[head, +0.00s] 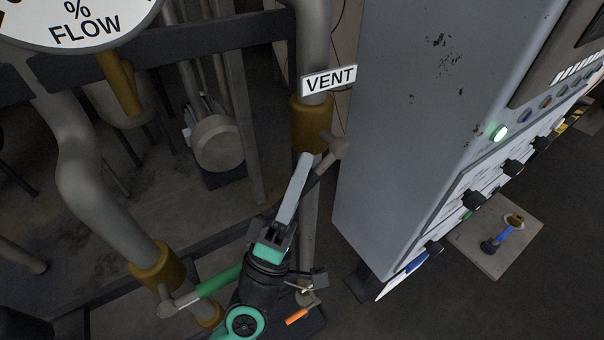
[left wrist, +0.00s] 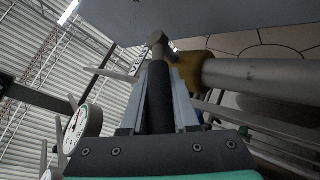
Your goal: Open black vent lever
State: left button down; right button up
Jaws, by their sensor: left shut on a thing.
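The black vent lever (head: 324,168) comes off a grey stem on the brass vent valve (head: 310,125), below the white VENT sign (head: 329,80). My left gripper (head: 306,172) is shut on the lever, coming from below. In the left wrist view the black lever (left wrist: 159,95) lies lengthwise between the two grey fingers, with the brass valve (left wrist: 188,72) just beyond the tips. In the head view the fingers hide part of the lever. My right gripper is not in view.
A grey control cabinet (head: 420,110) with knobs and a green light (head: 499,132) stands close on the right. A green-handled lever (head: 218,282) is left of my gripper, and an orange-handled one (head: 297,316) is below right. A blue lever (head: 495,241) sits far right.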

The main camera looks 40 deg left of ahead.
pick_arm(q)
jog(key=c, duration=0.7)
grip_release()
jog(key=b+v, duration=0.5)
jog(key=v, duration=0.6)
jog(key=shift+s+f, duration=0.25)
